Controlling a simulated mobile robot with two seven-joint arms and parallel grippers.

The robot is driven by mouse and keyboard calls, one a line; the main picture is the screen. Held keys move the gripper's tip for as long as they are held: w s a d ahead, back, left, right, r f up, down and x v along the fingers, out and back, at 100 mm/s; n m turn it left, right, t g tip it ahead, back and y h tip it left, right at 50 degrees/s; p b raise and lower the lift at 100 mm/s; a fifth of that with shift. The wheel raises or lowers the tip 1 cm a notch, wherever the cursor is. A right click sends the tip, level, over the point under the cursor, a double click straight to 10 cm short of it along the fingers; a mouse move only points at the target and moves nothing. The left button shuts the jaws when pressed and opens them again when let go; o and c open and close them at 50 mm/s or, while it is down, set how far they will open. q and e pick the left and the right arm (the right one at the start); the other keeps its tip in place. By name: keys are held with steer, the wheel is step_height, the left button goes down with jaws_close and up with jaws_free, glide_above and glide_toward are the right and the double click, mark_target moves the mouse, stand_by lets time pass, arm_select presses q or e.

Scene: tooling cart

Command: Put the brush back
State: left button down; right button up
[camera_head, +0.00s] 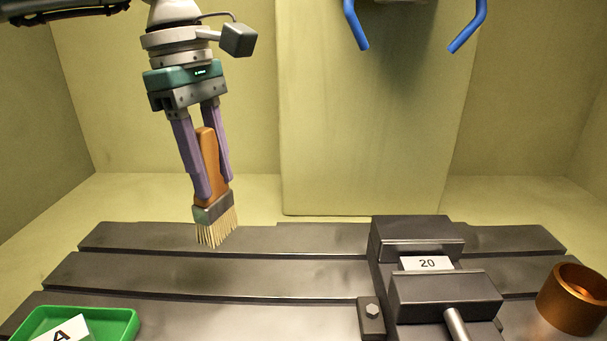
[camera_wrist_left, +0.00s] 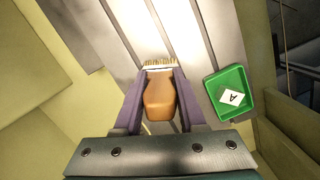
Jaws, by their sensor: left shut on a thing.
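My left gripper (camera_head: 212,190) is shut on the brush (camera_head: 209,165), with its purple fingers on either side of the brown handle. The brush hangs bristles down, slightly tilted, and appears to be above the back left of the grey slotted table (camera_head: 190,274). In the left wrist view the brush (camera_wrist_left: 159,95) sits between the fingers (camera_wrist_left: 160,85), bristles pointing away from the wrist. Two blue prongs (camera_head: 415,40) at the top of the head view may be my right gripper's fingers or a fixed holder; I cannot tell which.
A green tray (camera_head: 119,318) with a card marked A (camera_head: 66,331) is at the front left; the tray also shows in the left wrist view (camera_wrist_left: 246,108). A dark vise (camera_head: 418,237) with a card marked 20 stands at centre right. A copper-coloured ring (camera_head: 562,314) is at the far right.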

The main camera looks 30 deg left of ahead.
arm_select(q)
steer(key=s+a+r+n+t+b, duration=0.1)
steer(key=s+a+r+n+b, duration=0.15)
steer(key=a+r+n, duration=0.6)
step_height(320, 180, down, 18)
steer(key=b, duration=0.1)
steer(key=shift+w+d+f+y, duration=0.2)
steer(key=shift+w+f+y, duration=0.05)
steer(key=shift+y, duration=0.05)
steer(key=shift+f+b, duration=0.2)
steer(key=shift+b, duration=0.2)
steer(key=shift+c, duration=2.4)
jaws_free()
steer(key=shift+r, duration=0.1)
